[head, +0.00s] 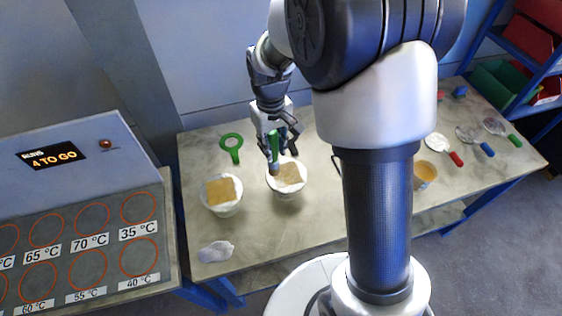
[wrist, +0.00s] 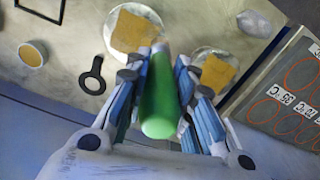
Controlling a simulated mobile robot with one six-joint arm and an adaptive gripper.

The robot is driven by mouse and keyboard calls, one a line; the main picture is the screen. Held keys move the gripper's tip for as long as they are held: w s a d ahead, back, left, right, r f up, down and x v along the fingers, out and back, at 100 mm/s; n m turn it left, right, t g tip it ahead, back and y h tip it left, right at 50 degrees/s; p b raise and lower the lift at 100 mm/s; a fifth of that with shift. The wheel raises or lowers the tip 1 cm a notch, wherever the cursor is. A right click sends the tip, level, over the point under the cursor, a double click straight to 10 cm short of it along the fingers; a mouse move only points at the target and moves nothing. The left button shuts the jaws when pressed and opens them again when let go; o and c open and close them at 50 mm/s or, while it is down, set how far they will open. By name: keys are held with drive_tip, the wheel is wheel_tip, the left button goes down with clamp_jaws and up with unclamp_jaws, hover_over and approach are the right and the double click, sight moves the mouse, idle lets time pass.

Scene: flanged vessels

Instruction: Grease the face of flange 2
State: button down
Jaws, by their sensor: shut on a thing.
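Two pale round flanged vessels stand on the table, the left one (head: 223,208) and the right one (head: 287,190). Each has a tan square patch on top, and no number is legible on either. My gripper (head: 275,140) is shut on a green cylindrical handle (wrist: 160,95), held roughly upright. Its lower end is at or just above the left edge of the right vessel's patch (head: 290,174); I cannot tell whether they touch. In the wrist view the right vessel's patch (wrist: 135,32) is left of the handle. A tub with yellowish content (head: 425,172) stands farther right.
A black ring tool (wrist: 93,76) and black square frame (wrist: 42,8) also lie there. Handled discs (head: 440,146) lie at right. A hotplate console (head: 80,215) stands left.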

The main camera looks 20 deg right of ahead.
drive_tip(key=shift+r+p, duration=0.1)
drive_tip(key=shift+p, duration=0.2)
drive_tip(key=p, duration=0.4)
drive_tip(key=shift+r, duration=0.25)
drive_tip(key=shift+f+p, duration=0.15)
drive_tip(key=shift+p, duration=0.9)
